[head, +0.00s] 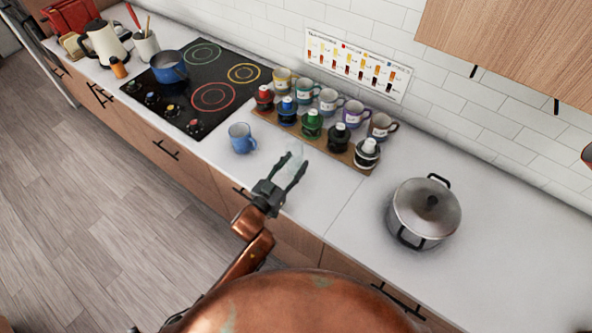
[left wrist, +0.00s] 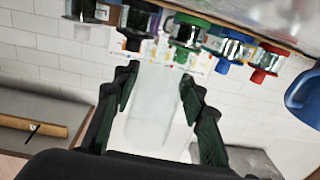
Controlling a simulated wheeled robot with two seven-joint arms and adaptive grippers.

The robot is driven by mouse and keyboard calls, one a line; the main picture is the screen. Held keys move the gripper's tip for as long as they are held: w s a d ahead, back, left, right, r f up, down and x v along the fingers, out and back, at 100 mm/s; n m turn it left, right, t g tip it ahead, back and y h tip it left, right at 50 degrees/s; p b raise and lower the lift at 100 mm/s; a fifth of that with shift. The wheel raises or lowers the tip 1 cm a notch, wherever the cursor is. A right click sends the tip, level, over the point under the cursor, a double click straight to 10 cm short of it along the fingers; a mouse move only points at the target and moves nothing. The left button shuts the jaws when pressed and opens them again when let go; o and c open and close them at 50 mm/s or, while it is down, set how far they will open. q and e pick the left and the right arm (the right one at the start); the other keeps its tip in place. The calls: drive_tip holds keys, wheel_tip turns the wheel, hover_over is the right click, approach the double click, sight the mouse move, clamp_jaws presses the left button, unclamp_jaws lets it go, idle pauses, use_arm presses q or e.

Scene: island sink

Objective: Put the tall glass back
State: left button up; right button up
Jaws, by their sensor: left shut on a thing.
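The tall glass (head: 294,152) is clear and faint, held over the white counter in front of the mug board. My left gripper (head: 296,162) is shut on it, with one finger on each side. In the left wrist view the pale see-through glass (left wrist: 150,115) fills the space between the fingers of my left gripper (left wrist: 160,78). Whether its base touches the counter cannot be told. My right gripper is not in view.
A wooden board (head: 326,147) with several mugs and coloured-lid jars stands just behind the glass. A blue mug (head: 242,139) is to the left, near a hob (head: 205,85). A lidded pot (head: 424,212) stands right. Counter between is clear.

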sight(291, 176)
use_arm(q)
drive_tip(key=shift+d+f, duration=0.15)
drive_tip(key=shift+f, duration=0.8)
drive_tip(key=shift+d+f, duration=0.15)
drive_tip(key=shift+f, duration=0.75)
drive_tip(key=shift+b, duration=0.3)
drive_tip(key=shift+f, duration=0.2)
drive_tip(key=o, duration=1.3)
drive_tip(key=shift+r, duration=0.2)
drive_tip(key=v, duration=1.2)
drive_tip(key=shift+f, duration=0.1)
